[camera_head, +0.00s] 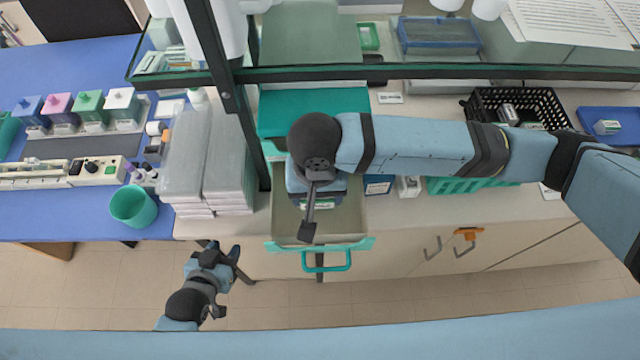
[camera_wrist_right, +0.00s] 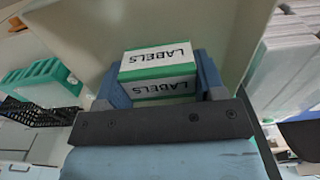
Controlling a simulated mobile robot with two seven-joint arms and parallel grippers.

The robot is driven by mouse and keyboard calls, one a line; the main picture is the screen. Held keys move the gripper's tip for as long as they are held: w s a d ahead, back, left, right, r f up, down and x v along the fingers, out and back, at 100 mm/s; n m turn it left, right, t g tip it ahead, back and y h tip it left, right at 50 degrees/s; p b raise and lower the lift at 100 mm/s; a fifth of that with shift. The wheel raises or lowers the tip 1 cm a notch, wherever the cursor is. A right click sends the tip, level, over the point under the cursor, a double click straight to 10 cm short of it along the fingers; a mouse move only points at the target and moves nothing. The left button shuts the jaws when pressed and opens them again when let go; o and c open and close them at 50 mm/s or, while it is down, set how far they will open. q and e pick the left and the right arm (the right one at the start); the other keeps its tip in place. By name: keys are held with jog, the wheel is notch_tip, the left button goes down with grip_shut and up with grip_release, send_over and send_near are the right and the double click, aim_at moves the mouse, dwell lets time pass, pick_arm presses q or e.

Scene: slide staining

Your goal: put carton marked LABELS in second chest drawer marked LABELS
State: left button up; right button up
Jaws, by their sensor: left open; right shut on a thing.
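The carton marked LABELS (camera_wrist_right: 158,72), white and green, sits between the fingers of my right gripper (camera_wrist_right: 158,85) in the right wrist view. In the head view my right gripper (camera_head: 317,195) is over the open drawer (camera_head: 345,225), and my wrist hides most of the carton. The drawer is pulled out toward the front, with a grey inside and a teal front and handle (camera_head: 327,262). Its marking does not show. Whether the carton touches the drawer floor, I cannot tell. My left gripper (camera_head: 220,260) is open and empty, left of the drawer, in front of the bench.
Stacked pale boxes (camera_head: 200,160) stand left of the drawer. A dark shelf post (camera_head: 235,100) rises close by. A teal cup (camera_head: 134,206) stands on the blue mat.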

pick_arm(q)
jog(key=shift+x, duration=0.9)
pick_arm(e)
jog(key=shift+w+d+f, duration=0.15)
jog(key=shift+w+f, duration=0.4)
jog(key=shift+f, duration=0.1)
pick_arm(q)
jog(key=shift+w+r, duration=0.3)
jog(key=shift+r, duration=0.05)
pick_arm(e)
jog(key=shift+r, duration=0.1)
jog(key=shift+s+r, duration=0.1)
jog(key=shift+s, duration=0.4)
jog(key=shift+w+f+p, duration=0.2)
jog(key=shift+f+p, duration=0.15)
jog(key=shift+f, duration=0.15)
pick_arm(q)
jog(key=shift+s+r, duration=0.3)
jog(key=shift+s, duration=0.2)
pick_arm(e)
jog(key=shift+s+f, duration=0.1)
jog(key=shift+f, duration=0.05)
jog(key=o, duration=0.8)
jog(key=shift+c, duration=0.2)
jog(key=shift+o, duration=0.8)
jog(key=shift+f, duration=0.1)
pick_arm(q)
jog(key=shift+f, duration=0.1)
